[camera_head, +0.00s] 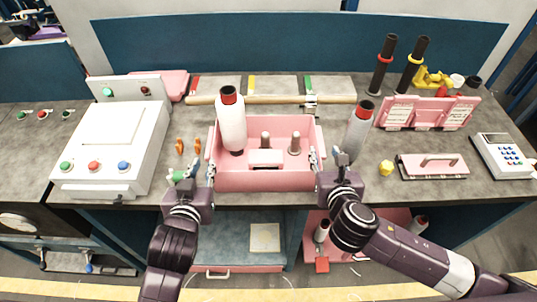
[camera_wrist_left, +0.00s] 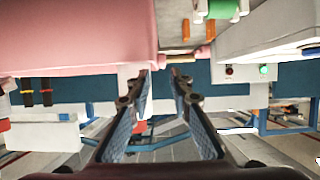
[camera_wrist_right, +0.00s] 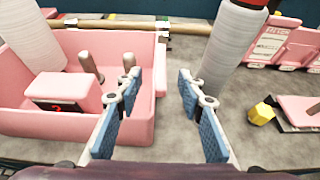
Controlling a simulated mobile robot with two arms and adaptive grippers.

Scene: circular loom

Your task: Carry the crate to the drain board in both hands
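The pink crate (camera_head: 265,182) sits on the grey bench top in the middle of the head view. It holds a white cone with a dark red top (camera_head: 231,122), two pegs and a small pink block (camera_head: 266,158). My left gripper (camera_head: 191,176) is open at the crate's left end; the crate's wall (camera_wrist_left: 80,35) fills the upper left of the left wrist view. I cannot tell which surface is the drain board.
A grey cone (camera_head: 358,130) stands close to the right gripper. A wooden rod (camera_head: 270,99) lies behind the crate. A white machine (camera_head: 112,145) is at left; a yellow piece (camera_head: 386,168) and pink plate (camera_head: 432,166) are at right. A blue shelf (camera_head: 235,245) shows below the bench.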

